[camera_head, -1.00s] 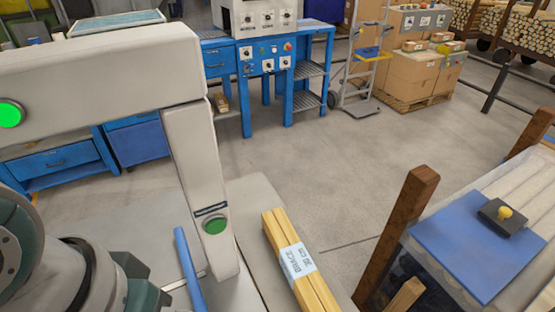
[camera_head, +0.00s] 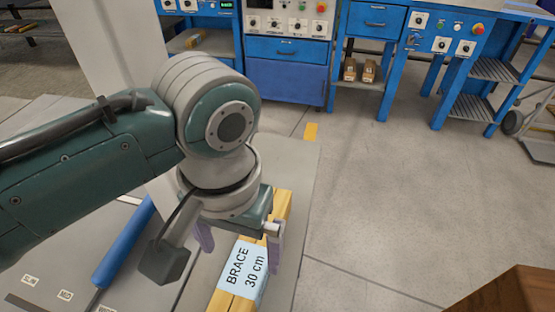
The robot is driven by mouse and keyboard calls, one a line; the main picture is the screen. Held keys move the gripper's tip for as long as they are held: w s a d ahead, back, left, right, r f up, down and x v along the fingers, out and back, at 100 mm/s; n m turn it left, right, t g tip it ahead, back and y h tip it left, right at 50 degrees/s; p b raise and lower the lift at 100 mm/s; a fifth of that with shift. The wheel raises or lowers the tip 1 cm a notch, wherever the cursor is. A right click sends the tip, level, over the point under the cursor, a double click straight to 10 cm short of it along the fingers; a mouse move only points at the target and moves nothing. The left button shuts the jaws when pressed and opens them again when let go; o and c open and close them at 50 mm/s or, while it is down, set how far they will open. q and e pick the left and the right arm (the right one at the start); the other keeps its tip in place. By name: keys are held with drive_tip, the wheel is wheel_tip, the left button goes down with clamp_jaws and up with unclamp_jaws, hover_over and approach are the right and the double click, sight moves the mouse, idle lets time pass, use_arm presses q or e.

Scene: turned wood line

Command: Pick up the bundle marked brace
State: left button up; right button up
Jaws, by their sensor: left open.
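The brace bundle (camera_head: 243,272) is a bunch of yellow wooden strips with a pale blue band reading "BRACE 30 cm". It lies lengthwise near the right edge of the grey worktop (camera_head: 300,185). My left gripper (camera_head: 239,245) is over its middle, pointing down and open. One finger shows on each side of the bundle. Whether they touch it I cannot tell. The wrist and gripper body hide part of the bundle's far half. My right gripper is not in view.
A blue bar (camera_head: 124,243) lies left of the bundle, with small white labels (camera_head: 65,295) on the worktop nearby. A brown wooden post (camera_head: 510,295) stands at lower right. Blue workbenches (camera_head: 290,75) stand behind.

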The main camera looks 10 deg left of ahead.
sight(246, 268)
use_arm(q)
wheel_tip(246, 268, down, 6)
drive_tip(key=shift+s+d+f+b, duration=0.1)
drive_tip(key=shift+d+b, duration=0.05)
drive_tip(key=shift+b, duration=0.7)
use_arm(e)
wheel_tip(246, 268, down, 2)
use_arm(q)
drive_tip(key=shift+c, duration=0.2)
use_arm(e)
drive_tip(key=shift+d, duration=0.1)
use_arm(q)
drive_tip(key=c, duration=0.6)
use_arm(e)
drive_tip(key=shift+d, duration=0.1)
use_arm(q)
clamp_jaws()
